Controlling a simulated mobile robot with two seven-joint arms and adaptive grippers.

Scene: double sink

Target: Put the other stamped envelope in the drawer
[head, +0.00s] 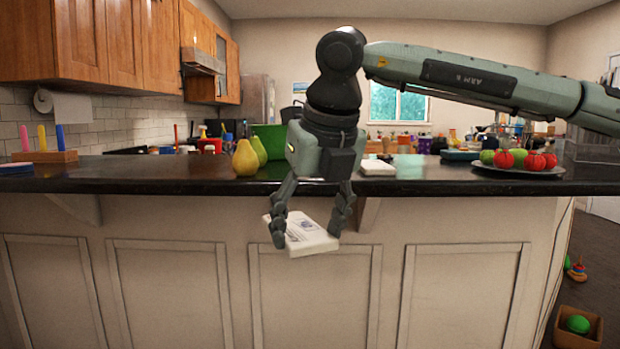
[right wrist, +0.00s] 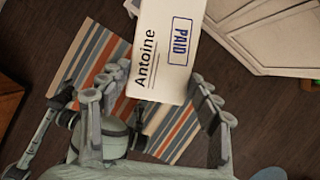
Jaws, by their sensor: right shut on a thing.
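A thick white envelope (head: 305,239) is held in my right gripper (head: 306,230), in front of the counter and below its top edge. One finger is on each side of it. In the right wrist view the envelope (right wrist: 165,45) shows the name "Antoine" and a blue "PAID" stamp, between the fingers of the right gripper (right wrist: 158,76). Another flat white thing (head: 377,168) lies on the counter just right of the gripper; its markings cannot be made out. No open drawer is visible. My left gripper does not show clearly in either view.
The dark counter (head: 130,177) runs across the view above panelled fronts (head: 165,290). Pears (head: 245,158) stand left of the gripper. A plate (head: 515,171) of red and green fruit is at the right. A striped rug (right wrist: 95,60) lies on the floor. A box (head: 578,338) with a green ball is at the lower right.

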